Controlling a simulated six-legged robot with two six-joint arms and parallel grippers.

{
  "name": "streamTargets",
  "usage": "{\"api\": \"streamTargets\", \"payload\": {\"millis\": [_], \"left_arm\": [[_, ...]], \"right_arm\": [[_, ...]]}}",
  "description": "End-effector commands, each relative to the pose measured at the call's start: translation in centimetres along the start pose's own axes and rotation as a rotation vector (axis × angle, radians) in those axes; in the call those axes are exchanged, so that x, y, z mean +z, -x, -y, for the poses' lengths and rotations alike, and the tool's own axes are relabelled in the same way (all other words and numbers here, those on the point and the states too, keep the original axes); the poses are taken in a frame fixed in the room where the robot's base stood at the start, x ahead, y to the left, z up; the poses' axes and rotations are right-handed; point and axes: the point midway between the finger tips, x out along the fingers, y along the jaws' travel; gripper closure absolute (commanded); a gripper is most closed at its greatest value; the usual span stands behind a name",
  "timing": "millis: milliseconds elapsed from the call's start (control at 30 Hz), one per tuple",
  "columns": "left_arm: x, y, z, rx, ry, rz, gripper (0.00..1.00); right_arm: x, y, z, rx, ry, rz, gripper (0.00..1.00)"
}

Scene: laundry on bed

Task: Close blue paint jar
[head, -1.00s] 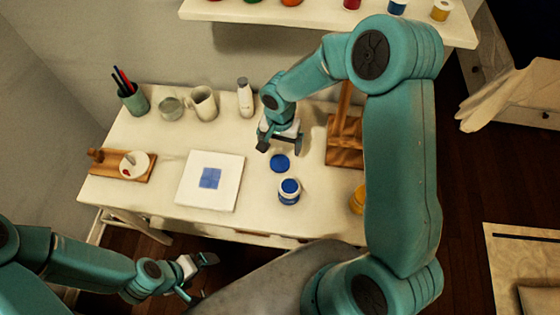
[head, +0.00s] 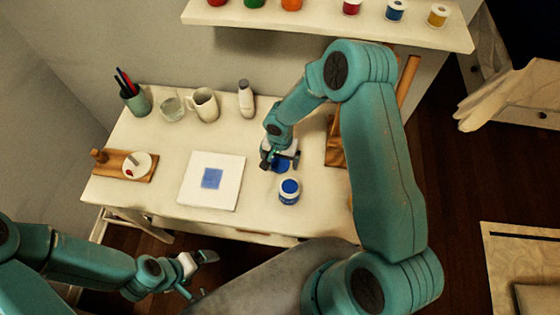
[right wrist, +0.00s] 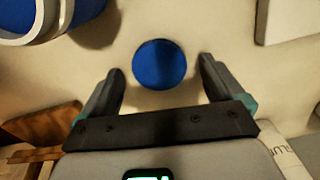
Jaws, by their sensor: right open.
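The blue paint jar (head: 289,192) stands upright and open on the white table, with blue paint at its top. It also shows at the top left of the right wrist view (right wrist: 60,18). The round blue lid (right wrist: 159,64) lies flat on the table behind the jar, partly hidden by my right gripper in the head view. My right gripper (head: 279,165) is open and empty just above the lid. In the right wrist view the lid lies between and just ahead of its fingertips. My left gripper (head: 197,263) is low beside the table's front edge, away from the jar; its jaws appear apart.
A white canvas with a blue square (head: 229,163) lies left of the jar. A brush cup (head: 137,103), glass, mug (head: 204,104) and white bottle (head: 246,99) stand along the back. A wooden easel (head: 335,143) stands right, partly behind my arm. A shelf of paint jars hangs above.

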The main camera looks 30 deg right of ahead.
Motion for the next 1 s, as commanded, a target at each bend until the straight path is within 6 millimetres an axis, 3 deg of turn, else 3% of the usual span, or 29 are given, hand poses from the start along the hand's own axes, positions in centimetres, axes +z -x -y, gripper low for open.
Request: {"api": "streamTargets", "payload": {"millis": [400, 500, 600, 1000], "left_arm": [[0.02, 0.04, -0.01, 0.0, 0.0, 0.001, 0.0], [0.02, 0.04, -0.01, 0.0, 0.0, 0.0, 0.0], [0.02, 0.04, -0.01, 0.0, 0.0, 0.0, 0.0], [0.01, 0.0, 0.0, 0.0, 0.0, 0.0, 0.0]], "right_arm": [[-0.02, -0.52, 0.01, 0.0, 0.0, -0.001, 0.05], [-0.01, -0.51, 0.01, 0.0, 0.0, -0.001, 0.38], [-0.01, -0.51, 0.01, 0.0, 0.0, -0.001, 0.64], [-0.05, -0.21, 0.03, -0.001, -0.001, -0.002, 0.64]]}}
